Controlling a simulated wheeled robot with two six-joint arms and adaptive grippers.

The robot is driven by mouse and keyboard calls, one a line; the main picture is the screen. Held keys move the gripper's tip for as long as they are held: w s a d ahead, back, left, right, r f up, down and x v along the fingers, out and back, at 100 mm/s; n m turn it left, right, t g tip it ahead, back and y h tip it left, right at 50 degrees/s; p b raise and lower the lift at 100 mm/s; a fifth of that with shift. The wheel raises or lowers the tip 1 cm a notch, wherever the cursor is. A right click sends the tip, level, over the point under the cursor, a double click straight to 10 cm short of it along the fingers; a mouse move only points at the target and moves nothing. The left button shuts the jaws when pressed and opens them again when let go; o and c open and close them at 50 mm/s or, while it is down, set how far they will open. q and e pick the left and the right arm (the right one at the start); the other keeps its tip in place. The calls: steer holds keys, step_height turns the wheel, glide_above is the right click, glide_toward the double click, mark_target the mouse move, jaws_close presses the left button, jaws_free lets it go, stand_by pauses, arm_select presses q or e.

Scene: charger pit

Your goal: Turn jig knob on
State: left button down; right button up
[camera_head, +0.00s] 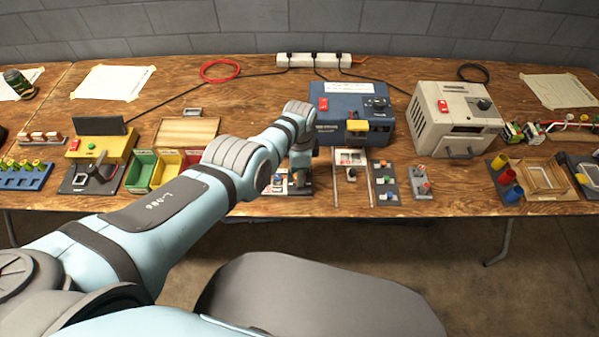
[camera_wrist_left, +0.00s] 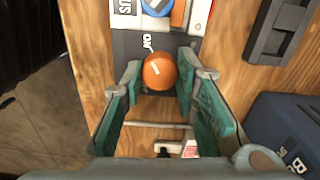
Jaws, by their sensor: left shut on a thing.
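The orange jig knob (camera_wrist_left: 159,72) sits between the fingers of my left gripper (camera_wrist_left: 160,82) in the left wrist view. The gripper is shut on it. A short white mark shows on the knob's top. An "ON" label (camera_wrist_left: 147,43) is printed on the dark plate just above the knob. In the head view, my left gripper (camera_head: 300,176) points down over the jig (camera_head: 285,184) near the table's front edge; my arm and gripper hide the knob there. My right gripper is not in view.
A blue round part (camera_wrist_left: 156,5) sits beyond the knob. The dark blue charger box (camera_head: 345,112) stands behind the gripper, with a beige box (camera_head: 452,118) to its right. Coloured bins (camera_head: 165,170) lie left; a slotted fixture (camera_head: 350,157) and button panel (camera_head: 385,182) lie right.

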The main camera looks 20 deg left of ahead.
arm_select(q)
steer(key=shift+m, duration=0.3)
steer(key=c, duration=1.2)
jaws_free()
steer(key=shift+c, duration=0.2)
steer(key=shift+w+r, duration=0.15)
steer(key=shift+r, duration=0.45)
step_height(320, 180, up, 11)
steer(key=shift+d+f, duration=0.1)
